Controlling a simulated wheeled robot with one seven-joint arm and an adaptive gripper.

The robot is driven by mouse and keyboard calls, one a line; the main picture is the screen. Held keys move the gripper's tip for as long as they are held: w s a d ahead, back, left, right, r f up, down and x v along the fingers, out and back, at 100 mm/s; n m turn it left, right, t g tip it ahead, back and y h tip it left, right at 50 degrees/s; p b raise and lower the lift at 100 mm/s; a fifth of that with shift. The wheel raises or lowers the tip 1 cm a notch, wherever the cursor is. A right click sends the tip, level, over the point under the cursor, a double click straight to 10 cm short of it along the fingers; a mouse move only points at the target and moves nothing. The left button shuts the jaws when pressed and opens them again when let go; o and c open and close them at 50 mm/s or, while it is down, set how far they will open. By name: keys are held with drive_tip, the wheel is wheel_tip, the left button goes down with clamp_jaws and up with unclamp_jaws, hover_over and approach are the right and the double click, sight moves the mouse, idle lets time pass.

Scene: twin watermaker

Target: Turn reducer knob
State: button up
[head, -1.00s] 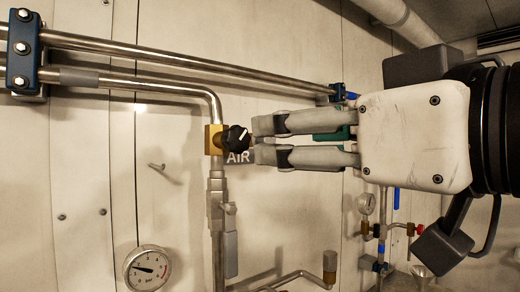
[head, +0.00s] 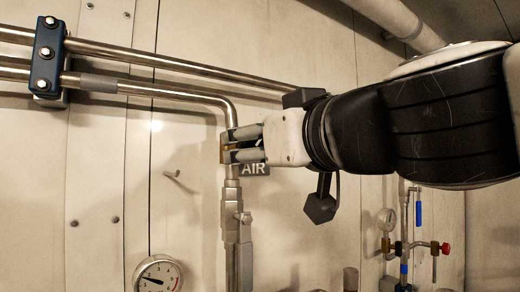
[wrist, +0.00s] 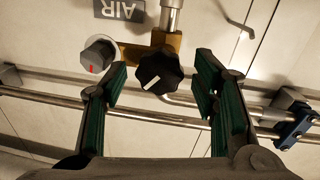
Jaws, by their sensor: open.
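The black reducer knob (wrist: 160,70) has a white pointer line and sits on a brass fitting (wrist: 166,40). In the wrist view, my gripper (wrist: 161,68) is open, with one finger on each side of the knob and visible gaps beside it. In the head view, my gripper (head: 236,147) is at the brass fitting (head: 227,152) on the vertical pipe and hides the knob. The white line slants in the wrist view.
A grey knob with a red mark (wrist: 98,55) lies close to the left finger. The AIR label (wrist: 119,10) is beside the fitting. Steel pipes (head: 180,65), a blue clamp (head: 47,55) and a pressure gauge (head: 158,274) surround the spot.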

drive_tip(key=c, duration=1.2)
drive_tip(key=shift+o, duration=0.2)
drive_tip(key=shift+m, duration=0.3)
